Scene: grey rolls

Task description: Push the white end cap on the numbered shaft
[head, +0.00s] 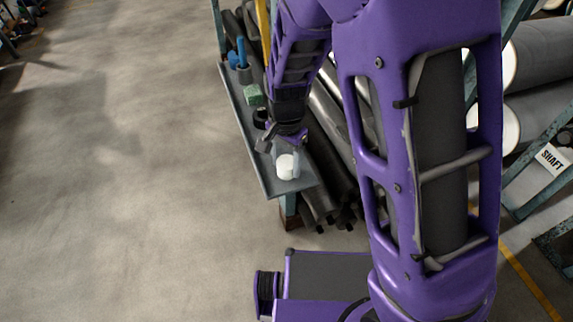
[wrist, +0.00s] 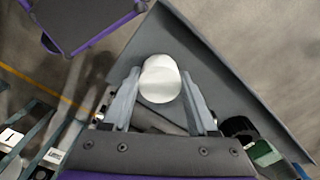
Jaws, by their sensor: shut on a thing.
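The white end cap (head: 287,166) is at the near end of a narrow grey shelf. It also shows between the fingertips in the wrist view (wrist: 160,80). My gripper (wrist: 161,74) is shut on it, one finger on each side. In the head view my gripper (head: 284,152) reaches down over the shelf end. I cannot tell whether the cap touches the shelf. Thick grey rolls (head: 545,55) with white ends lie on a rack at the right.
The grey shelf (head: 262,165) also holds a green block (head: 253,95), a dark round thing (head: 261,118) and a cup with a blue-handled tool (head: 241,55). Dark rolls (head: 325,185) lie under and behind it.

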